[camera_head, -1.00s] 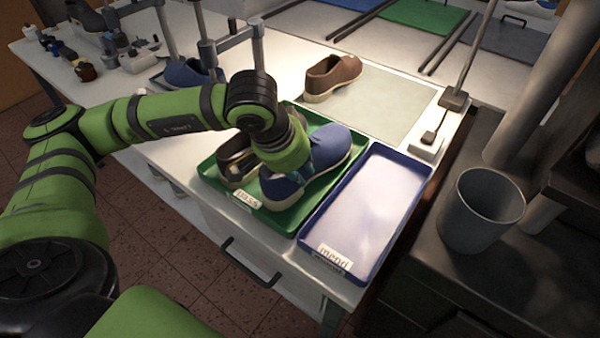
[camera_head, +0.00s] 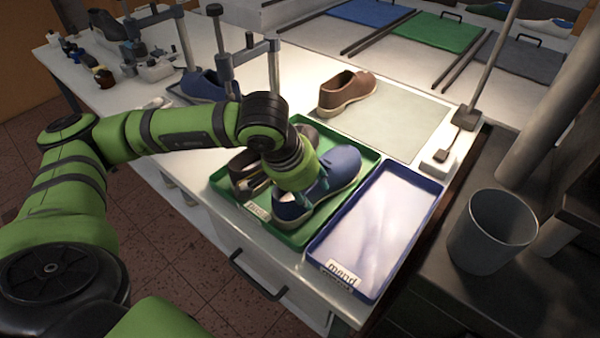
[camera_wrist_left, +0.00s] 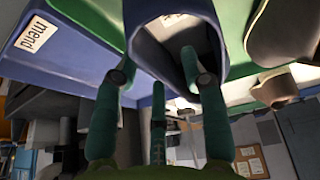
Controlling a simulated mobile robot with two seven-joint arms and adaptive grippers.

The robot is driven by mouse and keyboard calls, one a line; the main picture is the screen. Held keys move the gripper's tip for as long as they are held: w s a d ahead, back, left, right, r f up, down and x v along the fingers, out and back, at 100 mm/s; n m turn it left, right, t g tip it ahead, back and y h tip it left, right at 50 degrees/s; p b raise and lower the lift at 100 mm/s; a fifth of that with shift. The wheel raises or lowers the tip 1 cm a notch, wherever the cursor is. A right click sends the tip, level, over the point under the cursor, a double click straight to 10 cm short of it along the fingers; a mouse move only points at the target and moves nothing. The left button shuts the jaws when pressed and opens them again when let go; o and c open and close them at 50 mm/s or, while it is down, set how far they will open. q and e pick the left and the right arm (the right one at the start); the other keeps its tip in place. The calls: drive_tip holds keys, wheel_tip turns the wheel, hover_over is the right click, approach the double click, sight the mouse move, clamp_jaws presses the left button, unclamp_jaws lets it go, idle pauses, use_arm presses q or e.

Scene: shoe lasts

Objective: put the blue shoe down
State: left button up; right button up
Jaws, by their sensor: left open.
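The blue shoe (camera_head: 338,170) with a white sole lies in the green tray (camera_head: 374,160), beside a dark brown shoe (camera_head: 246,172). My left gripper (camera_head: 308,192) is over the heel end of the blue shoe, and its fingertips are partly hidden in the head view. In the left wrist view the open fingers (camera_wrist_left: 150,85) stand around the heel opening of the blue shoe (camera_wrist_left: 165,50). Whether the fingers touch the shoe I cannot tell. My right gripper is not in view.
The blue tray (camera_head: 318,262) marked "mend" is empty, right of the green one. A brown shoe (camera_head: 345,92) stands on a pale mat behind. Another blue shoe (camera_head: 208,86) is by the metal stands. A grey bin (camera_head: 490,232) is at the right.

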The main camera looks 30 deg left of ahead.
use_arm(q)
drive_tip(key=v, duration=1)
drive_tip(key=shift+r+b, duration=0.1)
drive_tip(key=shift+b, duration=0.2)
